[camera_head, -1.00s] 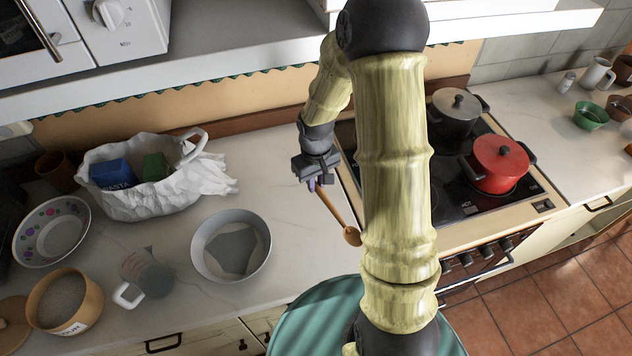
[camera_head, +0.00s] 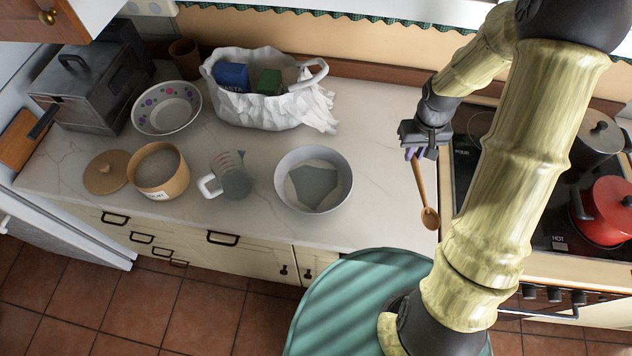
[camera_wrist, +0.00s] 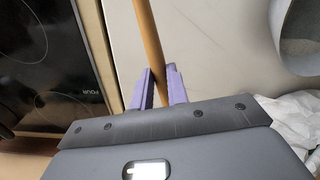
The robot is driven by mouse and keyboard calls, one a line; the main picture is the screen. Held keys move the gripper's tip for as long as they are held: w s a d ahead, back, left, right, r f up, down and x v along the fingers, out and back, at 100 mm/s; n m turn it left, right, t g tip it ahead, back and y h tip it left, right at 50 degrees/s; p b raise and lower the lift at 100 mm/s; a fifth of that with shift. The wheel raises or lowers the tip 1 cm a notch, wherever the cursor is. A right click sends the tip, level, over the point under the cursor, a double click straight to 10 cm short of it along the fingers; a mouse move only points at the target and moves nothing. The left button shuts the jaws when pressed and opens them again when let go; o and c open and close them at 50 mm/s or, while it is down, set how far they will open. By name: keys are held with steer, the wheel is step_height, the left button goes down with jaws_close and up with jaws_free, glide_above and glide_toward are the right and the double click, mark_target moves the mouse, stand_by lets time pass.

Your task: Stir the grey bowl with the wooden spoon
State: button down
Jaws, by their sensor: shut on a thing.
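The grey bowl (camera_head: 345,190) stands on the counter in the head view, with something grey and flat inside; its edge also shows at the upper right of the wrist view (camera_wrist: 270,15). My gripper (camera_head: 413,153) is to the right of the bowl, near the stove's left edge. Its purple fingers, also in the wrist view (camera_wrist: 160,88), are shut on the handle of the wooden spoon (camera_head: 429,213). The spoon hangs down with its bowl end lowest, apart from the grey bowl. In the wrist view the spoon's handle (camera_wrist: 150,45) runs up between the fingers.
A white bag (camera_head: 270,115) with packages stands behind the grey bowl. A measuring jug (camera_head: 233,182), a tan canister (camera_head: 160,190) and a dotted bowl (camera_head: 135,125) stand to its left. A red pot (camera_head: 607,210) is on the stove. The counter between bowl and spoon is clear.

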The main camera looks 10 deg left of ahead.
steer(key=shift+w, duration=0.1)
steer(key=p, duration=0.1)
steer(key=f+p, duration=0.1)
steer(key=shift+w+a+m+p, duration=0.15)
steer(key=shift+w+m+p, duration=0.2)
steer(key=shift+m+p, duration=0.05)
steer(key=shift+m, duration=0.9)
steer(key=f+p, duration=0.2)
steer(key=w+f+p, duration=0.1)
steer(key=f+p, duration=0.1)
steer(key=shift+w+a+f+p, duration=0.15)
steer(key=shift+p, duration=0.15)
steer(key=shift+f, duration=0.5)
steer(key=shift+w, duration=0.1)
